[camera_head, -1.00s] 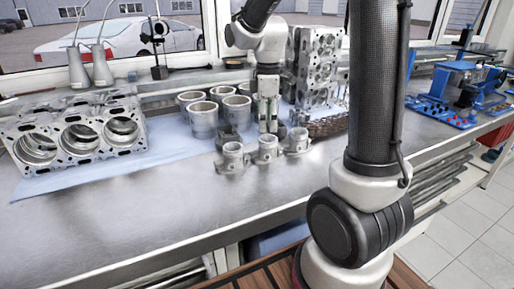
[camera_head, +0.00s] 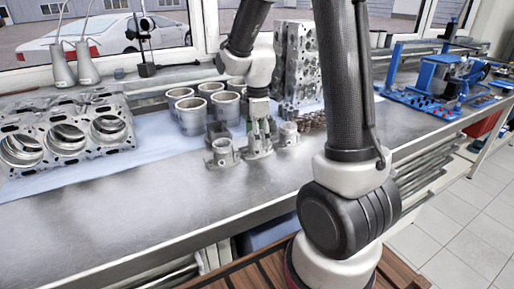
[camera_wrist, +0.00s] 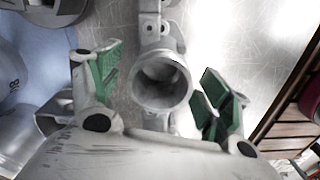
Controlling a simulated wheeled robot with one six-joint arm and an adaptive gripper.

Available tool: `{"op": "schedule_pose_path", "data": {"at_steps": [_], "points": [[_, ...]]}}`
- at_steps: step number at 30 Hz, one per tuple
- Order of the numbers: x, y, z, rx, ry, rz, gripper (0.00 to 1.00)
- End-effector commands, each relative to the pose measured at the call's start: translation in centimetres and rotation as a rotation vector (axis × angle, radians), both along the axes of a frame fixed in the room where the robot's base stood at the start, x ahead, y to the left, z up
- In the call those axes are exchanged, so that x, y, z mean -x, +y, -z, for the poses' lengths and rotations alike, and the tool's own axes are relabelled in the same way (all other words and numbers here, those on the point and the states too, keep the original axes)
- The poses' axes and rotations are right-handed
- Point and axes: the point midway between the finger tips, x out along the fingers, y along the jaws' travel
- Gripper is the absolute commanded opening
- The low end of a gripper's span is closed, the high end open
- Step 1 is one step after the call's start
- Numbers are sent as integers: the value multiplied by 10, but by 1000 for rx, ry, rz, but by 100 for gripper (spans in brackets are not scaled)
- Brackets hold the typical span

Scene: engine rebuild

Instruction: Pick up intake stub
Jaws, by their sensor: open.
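Three short grey metal intake stubs with flanged feet stand in a row on the bench: a left one (camera_head: 222,154), a middle one (camera_head: 259,151) and a right one (camera_head: 289,135). My gripper (camera_head: 260,131) points down over the middle stub, partly hiding it. In the wrist view, the round open mouth of a stub (camera_wrist: 161,82) lies between the two green-padded fingers of my gripper (camera_wrist: 160,88). The fingers are spread, with a gap on each side of the stub.
Several grey cylinder liners (camera_head: 192,116) stand just behind the stubs on a blue cloth (camera_head: 154,140). A cylinder head (camera_head: 299,65) stands behind on the right, an engine block (camera_head: 65,135) at left. A blue fixture (camera_head: 440,80) sits far right. The bench front (camera_head: 150,205) is clear.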

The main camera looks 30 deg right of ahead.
Motion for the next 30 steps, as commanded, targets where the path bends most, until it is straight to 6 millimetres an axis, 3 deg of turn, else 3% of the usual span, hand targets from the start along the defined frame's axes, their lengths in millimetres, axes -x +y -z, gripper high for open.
{"op": "schedule_pose_path", "data": {"at_steps": [4,12,14,23,30], "points": [[0,0,0,0,0,0,76],[0,0,-1,0,0,0,27],[0,0,-1,0,-1,0,19],[-1,0,-9,0,-2,0,19],[-1,0,-57,0,-5,0,19]]}}
